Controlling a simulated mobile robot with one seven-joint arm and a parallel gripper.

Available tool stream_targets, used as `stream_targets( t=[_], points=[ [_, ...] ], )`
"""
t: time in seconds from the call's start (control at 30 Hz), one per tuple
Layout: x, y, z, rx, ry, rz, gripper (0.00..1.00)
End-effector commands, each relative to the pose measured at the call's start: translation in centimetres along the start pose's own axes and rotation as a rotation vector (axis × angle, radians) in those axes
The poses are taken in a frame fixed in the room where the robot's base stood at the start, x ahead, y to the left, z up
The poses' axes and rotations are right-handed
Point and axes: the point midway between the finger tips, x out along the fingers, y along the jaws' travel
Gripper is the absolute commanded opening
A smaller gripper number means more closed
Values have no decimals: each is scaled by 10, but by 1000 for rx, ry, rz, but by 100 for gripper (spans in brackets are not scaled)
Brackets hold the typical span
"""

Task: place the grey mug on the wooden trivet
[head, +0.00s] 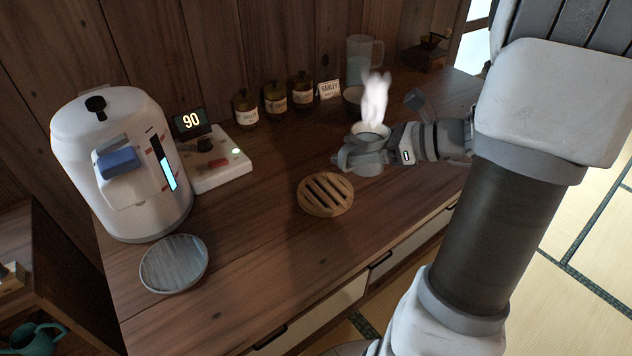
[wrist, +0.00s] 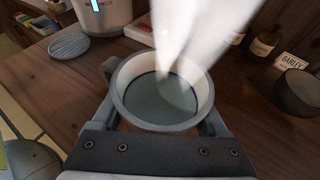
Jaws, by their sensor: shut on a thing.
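The grey mug (head: 368,142) is upright in my gripper (head: 364,157), with white steam rising from it. In the wrist view the mug (wrist: 162,118) sits between the two fingers of my gripper (wrist: 160,120), and dark liquid shows inside its pale inner wall. The round slatted wooden trivet (head: 326,208) lies bare on the counter, in front of the mug and to its left in the head view. The mug appears held above the counter; its exact height is hard to tell. The trivet is mostly hidden behind the mug in the wrist view.
A white water dispenser (head: 125,180) and a round grey tray (head: 173,277) stand at the left. A scale-like device (head: 218,165) reads 90. Labelled jars (head: 274,100), a barley card (head: 330,90), a dark bowl (head: 354,98) and a clear pitcher (head: 362,58) line the back. Counter around the trivet is clear.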

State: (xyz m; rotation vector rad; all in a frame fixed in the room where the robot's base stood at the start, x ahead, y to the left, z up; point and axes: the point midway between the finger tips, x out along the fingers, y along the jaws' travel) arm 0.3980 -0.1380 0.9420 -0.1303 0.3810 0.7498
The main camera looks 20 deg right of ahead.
Motion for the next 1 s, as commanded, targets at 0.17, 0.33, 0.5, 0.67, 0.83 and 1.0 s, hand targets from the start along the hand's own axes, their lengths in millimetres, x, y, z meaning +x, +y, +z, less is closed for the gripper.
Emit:
stream_targets(
  t=[0.17, 0.33, 0.5, 0.67, 0.83, 1.0],
  points=[
    [45, 5, -10, -1, -1, 5, 0],
    [77, 7, -14, -2, -1, 4, 0],
    [90, 7, -14, -1, -1, 1, 0],
    [94, 7, -22, 2, -1, 1, 0],
    [103, 7, -45, 3, -1, 2, 0],
    [106, 7, -52, -1, -1, 2, 0]
  ],
)
